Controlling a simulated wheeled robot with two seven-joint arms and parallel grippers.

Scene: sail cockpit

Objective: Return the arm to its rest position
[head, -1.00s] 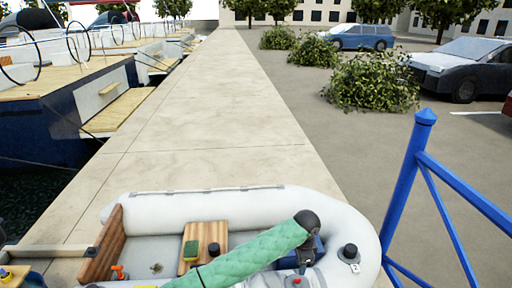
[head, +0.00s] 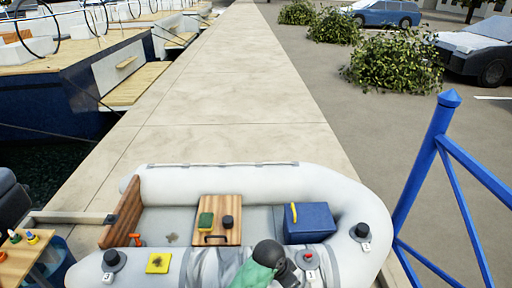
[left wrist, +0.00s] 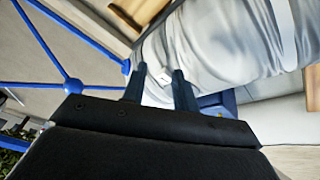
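A green-sleeved arm of mine (head: 254,275) shows at the bottom centre of the head view. Its dark joint is over the near side of the grey inflatable dinghy (head: 345,188). The gripper at its end cannot be made out there. In the left wrist view, my left gripper (left wrist: 160,88) has its two dark fingers apart with nothing held between them. Behind the fingers are grey-white dinghy fabric and part of a blue box. My right gripper is in neither view.
In the dinghy are a wooden board (head: 220,232) with a green and a black item, and a blue box (head: 310,224) with a yellow handle. A yellow pad (head: 158,263) lies on the near tube. A blue railing (head: 425,150) stands at right. The pale quay (head: 222,100) is clear.

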